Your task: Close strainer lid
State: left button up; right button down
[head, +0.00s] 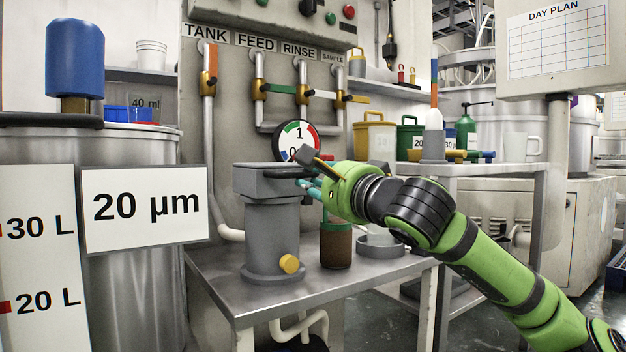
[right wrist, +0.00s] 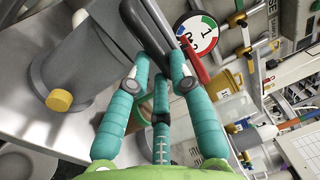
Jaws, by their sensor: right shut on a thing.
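The grey strainer (head: 272,235) stands upright on the metal table, with a yellow knob low on its front. Its flat dark grey lid (head: 262,181) lies across the top and looks about level; I cannot tell whether it is fully seated. My right gripper (head: 307,180) is at the lid's right side. In the right wrist view its teal fingers (right wrist: 163,72) are shut around the dark bar-like handle of the lid (right wrist: 148,28). The strainer body (right wrist: 75,70) shows at the left there. The fingers hide part of the handle. My left gripper is not in view.
A brown jar with a green top (head: 336,246) and a grey round dish (head: 381,246) stand right of the strainer, under my right arm. A pressure gauge (head: 297,139) and valve pipes are behind. A large tank with a 20 µm sign (head: 146,208) stands left.

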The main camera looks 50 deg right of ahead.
jog(key=shift+w+a+f, duration=0.1)
jog(key=shift+w+f, duration=0.05)
jog(key=shift+f, duration=0.35)
jog(key=shift+w+a+f, duration=0.1)
jog(key=shift+w+f, duration=0.05)
jog(key=shift+f, duration=0.35)
jog(key=c, duration=1.3)
grip_release()
jog(key=shift+c, duration=0.2)
jog(key=shift+o, duration=1.2)
jog(key=shift+s+d, duration=0.1)
jog(key=shift+d, duration=0.05)
jog(key=shift+r, duration=0.1)
jog(key=r+v, duration=0.1)
jog(key=v, duration=1.1)
jog(key=shift+s, duration=0.2)
